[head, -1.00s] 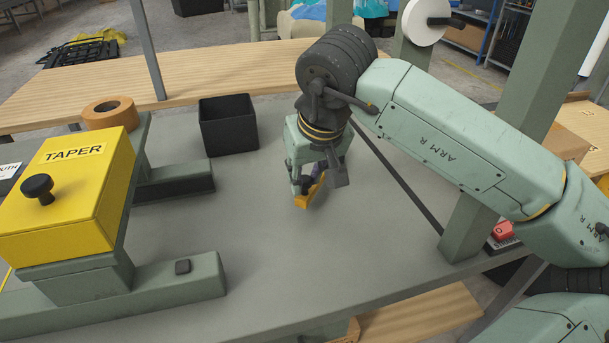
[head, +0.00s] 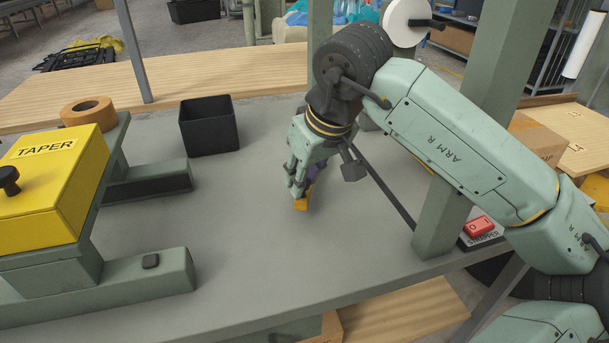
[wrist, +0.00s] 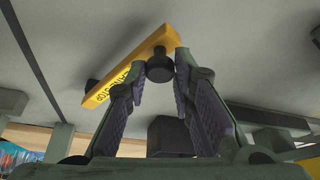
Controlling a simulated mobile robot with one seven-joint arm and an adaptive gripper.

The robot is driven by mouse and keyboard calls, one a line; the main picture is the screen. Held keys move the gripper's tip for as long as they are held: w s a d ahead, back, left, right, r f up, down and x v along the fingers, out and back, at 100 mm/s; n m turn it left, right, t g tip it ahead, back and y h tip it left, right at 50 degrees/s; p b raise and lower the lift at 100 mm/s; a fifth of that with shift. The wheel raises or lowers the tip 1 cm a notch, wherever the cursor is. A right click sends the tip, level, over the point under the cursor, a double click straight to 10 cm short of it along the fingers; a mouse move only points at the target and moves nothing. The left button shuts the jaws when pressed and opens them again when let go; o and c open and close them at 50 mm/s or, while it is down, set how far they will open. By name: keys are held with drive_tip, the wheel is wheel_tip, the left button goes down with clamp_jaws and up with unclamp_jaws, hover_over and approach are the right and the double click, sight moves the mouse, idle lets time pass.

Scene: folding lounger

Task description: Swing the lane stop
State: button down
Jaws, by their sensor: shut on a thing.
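The lane stop is a yellow-orange bar with a lettered yellow side and a black knob. In the wrist view the lane stop (wrist: 128,72) lies at a slant over the grey table, and its knob (wrist: 160,68) is between my fingertips. My gripper (wrist: 160,78) is shut on this knob. In the head view my gripper (head: 300,190) points down at the middle of the grey table, and only a small orange end of the lane stop (head: 302,203) shows below the fingers. The rest of it is hidden behind my gripper.
A yellow taper box (head: 50,190) stands on the left with a roll of brown tape (head: 88,111) behind it. A black bin (head: 208,128) sits at the back. A green post (head: 460,150) and a red strapper switch (head: 480,226) are on the right. The table's front middle is clear.

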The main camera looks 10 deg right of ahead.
drive_tip(key=c, duration=1.4)
unclamp_jaws()
drive_tip(key=v, duration=1.2)
drive_tip(key=shift+c, duration=0.3)
